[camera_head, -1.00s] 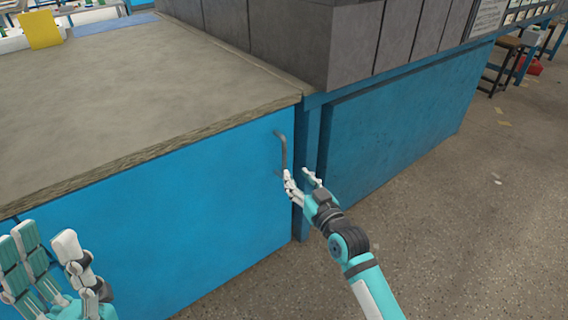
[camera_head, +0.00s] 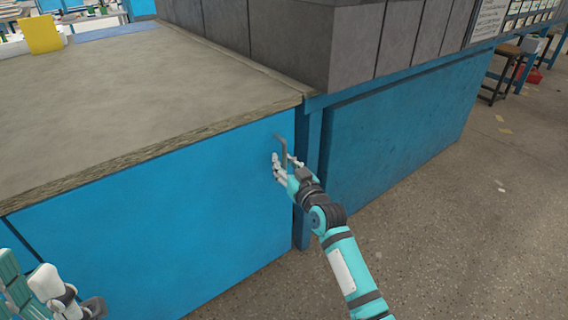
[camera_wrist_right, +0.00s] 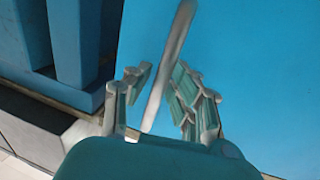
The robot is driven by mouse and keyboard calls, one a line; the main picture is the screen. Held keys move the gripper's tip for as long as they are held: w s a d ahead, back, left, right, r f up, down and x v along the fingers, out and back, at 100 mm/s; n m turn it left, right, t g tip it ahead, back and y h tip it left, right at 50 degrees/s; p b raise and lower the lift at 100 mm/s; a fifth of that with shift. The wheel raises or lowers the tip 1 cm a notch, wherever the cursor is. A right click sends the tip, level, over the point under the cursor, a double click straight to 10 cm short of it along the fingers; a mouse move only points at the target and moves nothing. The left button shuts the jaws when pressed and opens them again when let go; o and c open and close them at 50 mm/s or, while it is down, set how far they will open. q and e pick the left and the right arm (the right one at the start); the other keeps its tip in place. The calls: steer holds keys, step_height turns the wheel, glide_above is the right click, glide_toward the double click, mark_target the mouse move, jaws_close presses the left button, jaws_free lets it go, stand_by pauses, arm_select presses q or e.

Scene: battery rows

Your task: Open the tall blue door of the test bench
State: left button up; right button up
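The tall blue door (camera_head: 190,190) of the bench is shut under the worktop. Its grey bar handle (camera_head: 283,147) stands upright near the door's right edge. My right gripper (camera_head: 282,164) is at the handle's lower part. In the right wrist view the handle (camera_wrist_right: 168,65) runs between the open fingers of my right gripper (camera_wrist_right: 157,100), with gaps on both sides, and the blue door (camera_wrist_right: 260,80) fills the right. My left gripper (camera_head: 40,290) is at the lower left corner, partly cut off, its fingers spread apart and empty, away from the door handle.
The worktop (camera_head: 130,95) above the door is bare in front. A blue bench post (camera_head: 302,180) stands right of the door, and another blue panel (camera_head: 400,130) lies beyond it.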

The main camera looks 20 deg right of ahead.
jaws_close()
steer(key=shift+s, duration=0.1)
